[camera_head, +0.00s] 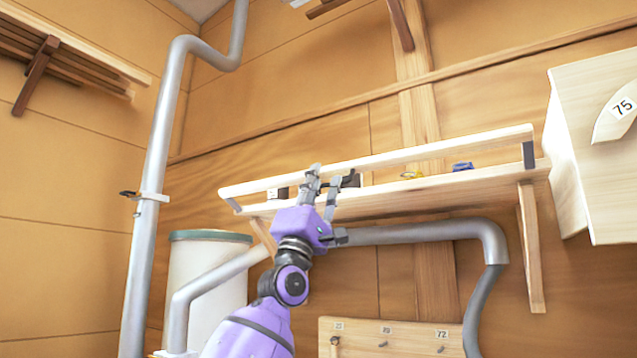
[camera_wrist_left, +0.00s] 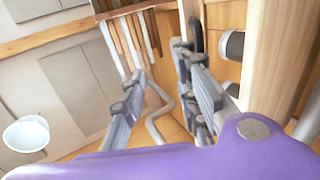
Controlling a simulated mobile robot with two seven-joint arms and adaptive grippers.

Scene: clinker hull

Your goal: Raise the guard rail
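The guard rail (camera_head: 430,152) is a long pale wooden bar along the front of a wall shelf (camera_head: 440,185). It stands a little above the shelf board, with a dark bracket (camera_head: 528,154) at its right end. My left gripper (camera_head: 324,180) reaches up from below, its fingers overlapping the rail left of its middle. In the left wrist view the two fingers (camera_wrist_left: 155,80) are apart, with no rail seen between them. A wooden board (camera_wrist_left: 270,60) stands right of them; I cannot tell if it is rail or shelf. My right gripper is not in view.
Small dark items, a yellow item (camera_head: 411,174) and a blue item (camera_head: 462,166) sit on the shelf. A grey pipe (camera_head: 420,232) runs below it. A vertical pipe (camera_head: 155,165) and white bin (camera_head: 215,265) stand left; a pale cabinet (camera_head: 595,150) is at right.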

